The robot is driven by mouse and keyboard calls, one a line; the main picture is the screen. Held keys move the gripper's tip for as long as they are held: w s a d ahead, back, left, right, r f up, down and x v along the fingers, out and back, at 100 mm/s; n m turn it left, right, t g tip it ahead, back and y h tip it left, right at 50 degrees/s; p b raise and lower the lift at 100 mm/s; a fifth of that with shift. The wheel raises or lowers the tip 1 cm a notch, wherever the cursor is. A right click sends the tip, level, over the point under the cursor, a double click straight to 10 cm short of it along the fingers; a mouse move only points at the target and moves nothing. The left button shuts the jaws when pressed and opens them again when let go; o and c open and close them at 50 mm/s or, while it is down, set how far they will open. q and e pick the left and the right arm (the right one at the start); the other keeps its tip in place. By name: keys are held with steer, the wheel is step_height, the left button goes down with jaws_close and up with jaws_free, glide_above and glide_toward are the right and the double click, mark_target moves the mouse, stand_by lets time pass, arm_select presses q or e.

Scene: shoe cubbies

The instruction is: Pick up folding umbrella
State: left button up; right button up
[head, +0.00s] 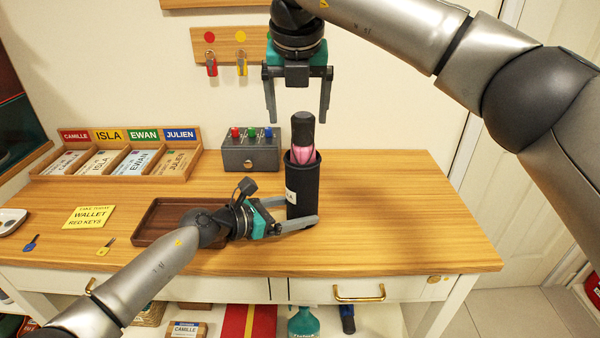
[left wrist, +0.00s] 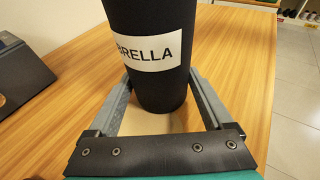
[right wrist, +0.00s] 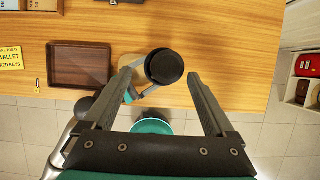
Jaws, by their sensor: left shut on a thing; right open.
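The folding umbrella (head: 303,139) stands upright in a black cylindrical holder (head: 303,185) on the wooden tabletop. Its black handle and a pink part show above the rim. The holder has a white label, partly readable as "BRELLA" in the left wrist view (left wrist: 152,95). My left gripper (head: 300,221) is shut on the holder near its base, one finger on each side. My right gripper (head: 298,112) is open above, fingers pointing down on either side of the handle's upper end, apart from it. In the right wrist view the round black handle top (right wrist: 164,66) lies between the fingers.
A grey box (head: 250,152) with coloured buttons stands behind the holder. A brown tray (head: 150,235) lies left of it, and a named card rack (head: 118,160) is further back. The tabletop right of the holder is clear. Keys hang on a wall board (head: 228,50).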

mark_target(300, 130)
steer(key=shift+x, duration=2.7)
steer(key=shift+d, duration=0.15)
jaws_close()
steer(key=shift+r, duration=0.1)
